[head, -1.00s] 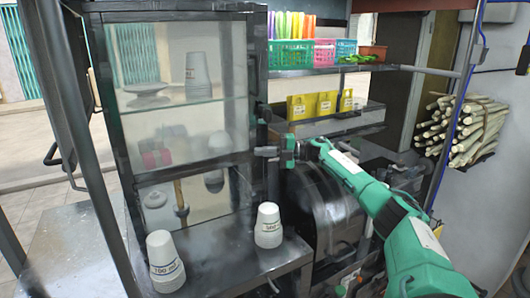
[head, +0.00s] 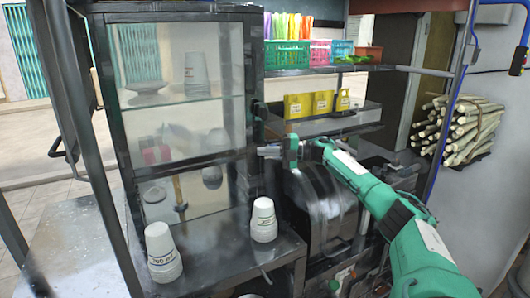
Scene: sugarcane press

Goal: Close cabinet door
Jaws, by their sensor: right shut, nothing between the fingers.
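The cabinet (head: 256,90) has a black frame and stands left of centre. Its glass door (head: 180,92) in a dark frame lies across the front; I cannot tell whether a narrow gap is left at its edge. Stacked cups and a dish show behind the glass. My right gripper (head: 268,151) is shut and empty at the lower right edge of the cabinet, with its fingers pointing left; I cannot tell whether it touches the frame. My left gripper is not in view.
Two cup stacks (head: 162,254) (head: 263,221) stand on the metal counter below the cabinet. To the right are a shelf with coloured baskets (head: 287,54), yellow boxes (head: 297,105), the press's metal drum (head: 320,205) and a sugarcane bundle (head: 462,130).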

